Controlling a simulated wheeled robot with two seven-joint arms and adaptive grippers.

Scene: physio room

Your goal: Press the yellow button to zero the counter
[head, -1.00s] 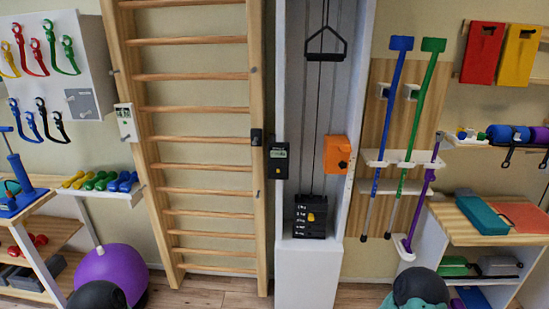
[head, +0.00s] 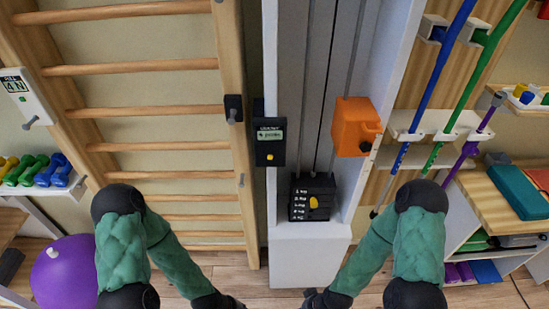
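The counter (head: 270,133) is a small black box with a greenish display, fixed to the left side of the white pulley column. The yellow button (head: 270,157) is a small spot on its lower front, uncovered and in plain view. My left gripper (head: 222,302) and my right gripper (head: 316,300) are only partly in view at the bottom edge, well below the counter. Their fingers are cut off or too dark to read. Neither touches the counter.
An orange box (head: 356,126) sits on the column's right side. A weight stack (head: 312,198) with a yellow knob stands inside the white column (head: 310,255). Wooden wall bars (head: 150,112) rise at left, with a white device (head: 24,95) on them. Poles hang at right.

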